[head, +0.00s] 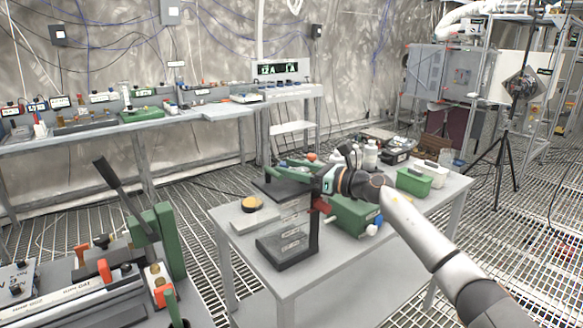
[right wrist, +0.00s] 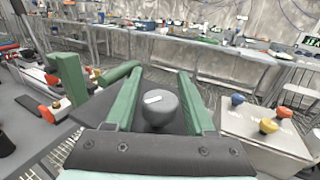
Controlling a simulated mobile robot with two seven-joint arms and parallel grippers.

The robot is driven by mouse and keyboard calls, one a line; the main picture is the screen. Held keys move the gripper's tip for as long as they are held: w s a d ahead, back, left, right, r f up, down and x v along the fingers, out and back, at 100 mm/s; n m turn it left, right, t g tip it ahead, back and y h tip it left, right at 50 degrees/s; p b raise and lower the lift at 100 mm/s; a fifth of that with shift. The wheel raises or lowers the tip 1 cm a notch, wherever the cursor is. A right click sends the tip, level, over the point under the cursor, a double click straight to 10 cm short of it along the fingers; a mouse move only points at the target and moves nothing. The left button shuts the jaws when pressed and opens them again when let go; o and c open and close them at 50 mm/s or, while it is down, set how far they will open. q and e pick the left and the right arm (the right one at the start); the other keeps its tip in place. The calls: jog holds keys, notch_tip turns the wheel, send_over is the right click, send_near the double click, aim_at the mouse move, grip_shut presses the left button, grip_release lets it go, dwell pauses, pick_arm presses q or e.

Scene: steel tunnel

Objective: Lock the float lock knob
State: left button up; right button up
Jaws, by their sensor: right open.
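A dark grey round knob (right wrist: 158,107) with a white mark on top shows in the right wrist view, between the two green fingers of my right gripper (right wrist: 160,73). The fingers stand apart, with visible gaps to the knob on both sides. In the head view my right gripper (head: 285,168) is over the black top of a stand (head: 282,190) on the grey table; the knob cannot be made out there. Whether the fingertips are level with the knob or above it is hard to tell. My left gripper is not in view.
The grey table (head: 345,277) also carries a yellow-topped puck (head: 251,204), a green box (head: 352,215) and a green bin (head: 414,182). A bench with a dark lever (head: 121,190) and green posts (head: 168,240) stands at left. A long workbench (head: 205,112) runs behind.

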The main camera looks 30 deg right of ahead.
jog(key=c, duration=0.7)
grip_shut()
